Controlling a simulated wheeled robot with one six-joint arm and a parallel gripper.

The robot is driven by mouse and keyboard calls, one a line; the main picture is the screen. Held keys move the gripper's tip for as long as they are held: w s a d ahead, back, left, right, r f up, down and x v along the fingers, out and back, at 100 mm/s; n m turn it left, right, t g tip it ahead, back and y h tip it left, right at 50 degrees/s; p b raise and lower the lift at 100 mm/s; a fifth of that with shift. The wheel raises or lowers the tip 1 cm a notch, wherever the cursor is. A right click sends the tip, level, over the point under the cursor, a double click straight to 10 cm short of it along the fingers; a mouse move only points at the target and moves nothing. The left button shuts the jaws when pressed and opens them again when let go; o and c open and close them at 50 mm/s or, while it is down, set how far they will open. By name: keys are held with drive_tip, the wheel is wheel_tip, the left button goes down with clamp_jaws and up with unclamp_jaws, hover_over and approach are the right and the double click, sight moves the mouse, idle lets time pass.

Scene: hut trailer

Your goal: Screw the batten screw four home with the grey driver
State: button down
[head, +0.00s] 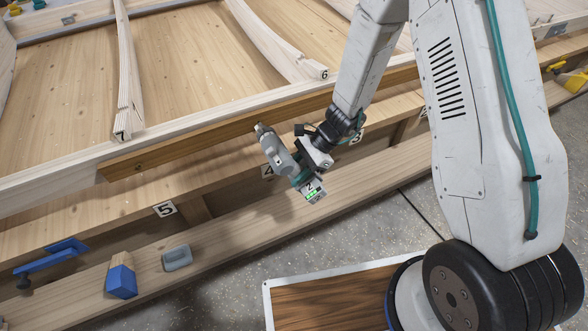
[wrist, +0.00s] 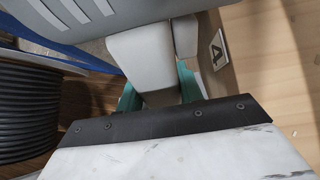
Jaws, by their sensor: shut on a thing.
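The grey driver (head: 277,155) is in my gripper (head: 306,165), with its nose pointing up and left at the face of the brown batten (head: 200,145). In the head view the nose is at or very near the batten; I cannot tell whether it touches. The driver's lower end has a small green display. In the wrist view the driver's grey body (wrist: 145,60) sits between the teal fingers (wrist: 190,85). Batten screw four is not visible; the driver's nose covers that spot. The number 4 label (head: 268,170) is just below the driver, partly covered, and shows in the wrist view (wrist: 217,48).
The number 5 label (head: 164,209) is to the left. A blue clamp (head: 52,256), a blue block (head: 121,281) and a grey block (head: 177,257) are at the lower left. A dark wood panel with a white edge (head: 330,300) is at the bottom. Curved ribs (head: 283,45) rise behind the batten.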

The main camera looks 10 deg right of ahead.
sight(321, 186)
drive_tip(key=shift+s+d, duration=0.2)
drive_tip(key=shift+s, duration=0.35)
drive_tip(key=shift+s+d, duration=0.2)
drive_tip(key=shift+s, duration=0.3)
drive_tip(key=d, duration=0.2)
drive_tip(key=s+d, duration=0.1)
drive_tip(key=d, duration=0.2)
drive_tip(key=s+d, duration=0.1)
drive_tip(key=d, duration=0.1)
drive_tip(key=shift+d, duration=0.35)
